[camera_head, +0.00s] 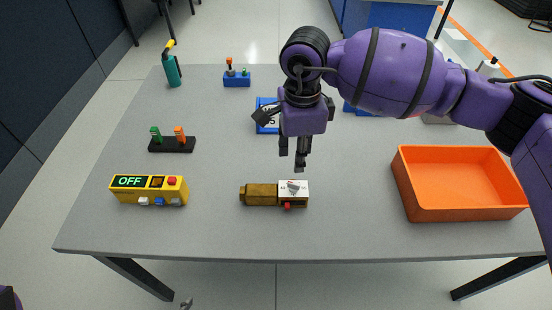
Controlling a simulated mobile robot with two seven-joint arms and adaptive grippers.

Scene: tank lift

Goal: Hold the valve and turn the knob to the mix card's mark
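The valve (261,195) lies on the table front centre, with a brass-brown body on the left and a white-faced block on the right. A small grey knob (293,187) sits on the white face, and a red piece shows at the block's front. The knob's pointer direction is too small to read. The blue mix card (262,128) stands farther back, partly hidden by my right gripper. My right gripper (292,158) hangs above and behind the valve, fingers pointing down, apart and empty. It does not touch the valve. My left gripper does not show.
An orange bin (455,215) stands at the right. A yellow box reading OFF (148,191) is at front left, with a black stand (172,145) behind it. A teal bottle (172,72) and blue block (237,79) are at the back. Table around the valve is clear.

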